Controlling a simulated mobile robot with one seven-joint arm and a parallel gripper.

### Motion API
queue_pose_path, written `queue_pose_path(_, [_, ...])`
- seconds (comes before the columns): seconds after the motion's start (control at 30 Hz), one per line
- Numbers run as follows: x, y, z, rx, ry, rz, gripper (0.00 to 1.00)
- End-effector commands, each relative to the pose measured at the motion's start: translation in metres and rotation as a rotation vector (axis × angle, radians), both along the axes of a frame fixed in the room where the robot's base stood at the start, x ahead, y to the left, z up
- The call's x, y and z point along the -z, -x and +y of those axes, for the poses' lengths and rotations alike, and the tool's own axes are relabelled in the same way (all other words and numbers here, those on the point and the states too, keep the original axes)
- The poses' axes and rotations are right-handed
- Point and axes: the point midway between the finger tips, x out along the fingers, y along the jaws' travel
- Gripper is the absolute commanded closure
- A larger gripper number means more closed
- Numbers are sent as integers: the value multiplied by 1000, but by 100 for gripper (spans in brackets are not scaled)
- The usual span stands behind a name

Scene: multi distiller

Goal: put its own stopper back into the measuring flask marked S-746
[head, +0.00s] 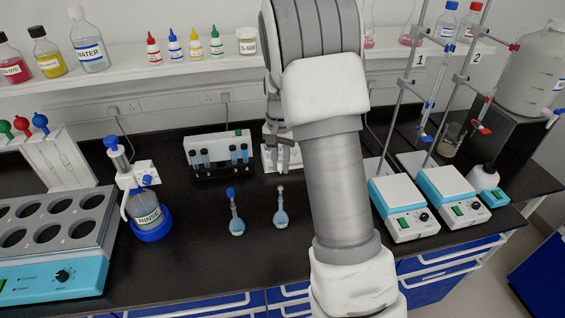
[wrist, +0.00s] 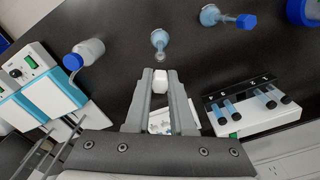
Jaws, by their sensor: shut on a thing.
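Two small measuring flasks with blue liquid stand upright on the black bench. The left flask (head: 237,224) has a blue stopper in its neck. The right flask (head: 281,218) has no blue stopper and its neck looks open. In the wrist view the open flask (wrist: 159,42) is just beyond my fingertips, and the blue-stoppered flask (wrist: 212,16) lies farther right. Their markings cannot be read. My gripper (head: 283,152) is above the bench, behind the open flask in the head view. It is shut on a small white stopper (wrist: 160,84), held at the fingertips, apart from the flask.
A white-and-black rack with blue-filled vials (head: 218,154) stands left of my gripper. A white tray (wrist: 162,122) lies beneath the fingers. A wash bottle marked RINSE (head: 146,208) is farther left. Stirrer plates (head: 402,208) stand right. The bench front around the flasks is clear.

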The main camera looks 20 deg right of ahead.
Motion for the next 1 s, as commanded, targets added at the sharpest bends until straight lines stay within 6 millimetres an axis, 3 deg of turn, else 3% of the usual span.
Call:
queue_pose_path(0.63, [48, 0, 0, 0, 0, 0, 100])
queue_pose_path(1.0, [54, 0, 0, 0, 0, 0, 100])
